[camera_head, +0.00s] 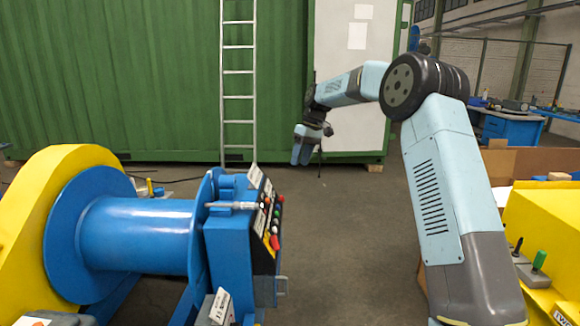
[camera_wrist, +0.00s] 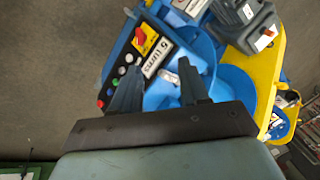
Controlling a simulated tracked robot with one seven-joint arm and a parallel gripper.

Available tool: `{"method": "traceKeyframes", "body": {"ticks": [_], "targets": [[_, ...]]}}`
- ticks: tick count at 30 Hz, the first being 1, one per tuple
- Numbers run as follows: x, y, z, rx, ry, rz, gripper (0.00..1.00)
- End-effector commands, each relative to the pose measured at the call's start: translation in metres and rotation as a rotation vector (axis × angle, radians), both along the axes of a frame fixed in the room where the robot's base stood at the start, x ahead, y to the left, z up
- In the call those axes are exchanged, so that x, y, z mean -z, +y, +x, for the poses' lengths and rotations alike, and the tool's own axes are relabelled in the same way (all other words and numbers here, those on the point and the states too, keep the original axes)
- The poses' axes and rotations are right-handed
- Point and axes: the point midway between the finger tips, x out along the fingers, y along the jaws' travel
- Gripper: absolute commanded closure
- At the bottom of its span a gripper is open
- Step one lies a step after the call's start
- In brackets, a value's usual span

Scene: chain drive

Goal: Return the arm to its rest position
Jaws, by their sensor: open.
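My arm (camera_head: 440,165) rises at the right of the head view, bends at a high elbow and reaches left over open floor. My gripper hangs at its far end; its fingertips are too small there to make out clearly. In the wrist view, my gripper (camera_wrist: 158,80) has its two dark fingers apart, with nothing held between them. Beyond the fingers lies the blue control panel (camera_wrist: 145,48), with a red knob on a yellow plate, several buttons and a "5 turns" label. The fingers seem clear of it.
A blue winch drum (camera_head: 135,235) with a yellow housing (camera_head: 40,190) and the control box (camera_head: 228,250) stands at left. A yellow machine (camera_head: 545,235) is at right. A ladder (camera_head: 238,90) leans on a green container (camera_head: 120,80). Grey floor (camera_head: 345,230) lies open between.

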Motion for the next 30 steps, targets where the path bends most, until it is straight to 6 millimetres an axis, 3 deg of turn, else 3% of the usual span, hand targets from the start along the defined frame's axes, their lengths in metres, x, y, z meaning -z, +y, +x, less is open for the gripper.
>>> {"method": "traceKeyframes", "body": {"ticks": [6, 15, 30], "targets": [[-0.043, -0.016, -0.047, 0.071, -0.056, -0.067, 0.55], [-0.087, -0.046, -0.117, 0.187, -0.130, -0.138, 0.55], [-0.125, -0.105, -0.249, 0.407, -0.255, -0.204, 0.55]]}}
